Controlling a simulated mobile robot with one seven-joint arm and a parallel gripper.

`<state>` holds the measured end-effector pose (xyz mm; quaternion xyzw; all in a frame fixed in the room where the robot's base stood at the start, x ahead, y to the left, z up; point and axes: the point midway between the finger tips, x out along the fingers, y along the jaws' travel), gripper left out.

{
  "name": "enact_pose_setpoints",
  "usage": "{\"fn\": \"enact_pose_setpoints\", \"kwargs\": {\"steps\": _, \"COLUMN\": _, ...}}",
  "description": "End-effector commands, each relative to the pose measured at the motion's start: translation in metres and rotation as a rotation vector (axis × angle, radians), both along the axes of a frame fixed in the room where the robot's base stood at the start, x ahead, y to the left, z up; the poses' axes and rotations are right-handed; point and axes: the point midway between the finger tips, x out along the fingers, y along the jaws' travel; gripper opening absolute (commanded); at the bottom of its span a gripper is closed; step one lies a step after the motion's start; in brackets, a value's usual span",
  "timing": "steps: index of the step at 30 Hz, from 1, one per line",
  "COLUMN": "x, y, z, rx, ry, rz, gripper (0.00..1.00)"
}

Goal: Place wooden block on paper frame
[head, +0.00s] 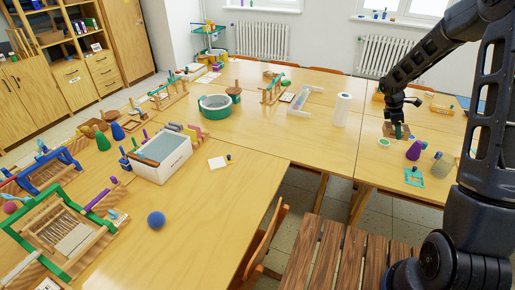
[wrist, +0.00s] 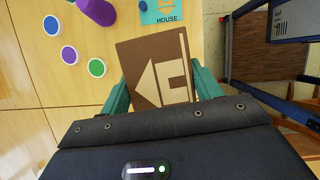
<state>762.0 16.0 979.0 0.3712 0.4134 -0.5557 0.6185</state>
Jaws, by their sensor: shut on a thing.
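My gripper (head: 398,128) is over the right table. In the wrist view, its green fingers stand on either side of a brown wooden block (wrist: 143,56) with a pale arrow-like pattern on its face. The block also shows under my gripper in the head view (head: 389,130). I cannot tell whether the block touches the table. No paper frame can be named surely. A white box with a grey panel on top (head: 163,166) stands on the left table, and a green-edged wooden frame (head: 68,231) lies at the lower left.
A white paper roll (head: 342,110) stands left of my gripper. A blue ball (head: 156,219) is on the left table.

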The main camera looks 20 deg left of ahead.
Motion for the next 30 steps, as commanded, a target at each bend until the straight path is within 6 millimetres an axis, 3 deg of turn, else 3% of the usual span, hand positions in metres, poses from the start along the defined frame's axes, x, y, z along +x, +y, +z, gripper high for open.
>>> {"fn": "enact_pose_setpoints", "kwargs": {"steps": 4, "x": 0.005, "y": 0.023, "z": 0.001, "rx": 0.001, "ry": 0.001, "rz": 0.048, "gripper": 0.36}}
{"fn": "enact_pose_setpoints", "kwargs": {"steps": 8, "x": 0.012, "y": 0.068, "z": 0.003, "rx": 0.003, "ry": 0.0, "rz": 0.142, "gripper": 0.36}}
{"fn": "enact_pose_setpoints", "kwargs": {"steps": 19, "x": 0.011, "y": 0.231, "z": 0.01, "rx": 0.005, "ry": 0.002, "rz": 0.467, "gripper": 0.36}}
{"fn": "enact_pose_setpoints", "kwargs": {"steps": 30, "x": -0.031, "y": 0.388, "z": 0.018, "rx": 0.005, "ry": 0.004, "rz": 0.774, "gripper": 0.36}}
